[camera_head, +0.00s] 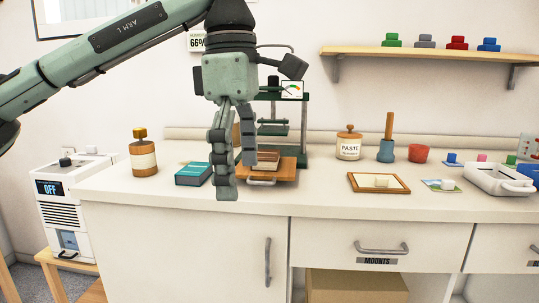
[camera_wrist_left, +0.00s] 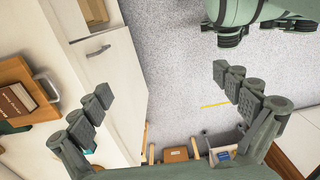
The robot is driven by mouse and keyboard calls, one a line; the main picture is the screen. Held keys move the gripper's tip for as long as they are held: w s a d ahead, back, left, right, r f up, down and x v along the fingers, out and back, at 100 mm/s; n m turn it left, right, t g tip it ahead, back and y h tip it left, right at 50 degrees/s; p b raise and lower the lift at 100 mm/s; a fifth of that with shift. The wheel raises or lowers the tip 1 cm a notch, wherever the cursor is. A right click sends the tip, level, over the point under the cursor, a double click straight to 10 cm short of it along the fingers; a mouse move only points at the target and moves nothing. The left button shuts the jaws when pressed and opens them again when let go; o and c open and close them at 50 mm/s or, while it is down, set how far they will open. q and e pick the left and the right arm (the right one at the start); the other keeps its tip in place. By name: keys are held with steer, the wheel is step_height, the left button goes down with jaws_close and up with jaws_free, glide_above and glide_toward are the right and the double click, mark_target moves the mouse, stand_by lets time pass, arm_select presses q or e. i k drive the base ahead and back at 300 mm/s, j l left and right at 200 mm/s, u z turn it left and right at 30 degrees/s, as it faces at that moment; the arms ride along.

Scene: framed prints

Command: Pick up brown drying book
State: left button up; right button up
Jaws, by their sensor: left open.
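A brown book (camera_head: 268,158) lies on the wooden tray (camera_head: 284,172) of a dark green press (camera_head: 299,120) on the counter. The brown book also shows at the left edge of the left wrist view (camera_wrist_left: 17,102), on the tray with a metal handle. My left gripper (camera_head: 238,176) hangs fingers-down in front of the press and covers part of it in the head view. Its fingers are apart with nothing between them, and this also shows in the left wrist view (camera_wrist_left: 160,82).
A teal book (camera_head: 194,174) and a brown-and-cream jar (camera_head: 143,158) stand left of the press. A paste jar (camera_head: 348,146), a wooden frame (camera_head: 378,183) and a white tray (camera_head: 497,181) are to the right. A shelf (camera_head: 430,52) with colored pieces is above.

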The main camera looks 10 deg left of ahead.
mark_target(268, 159)
steer(key=i, duration=1.15)
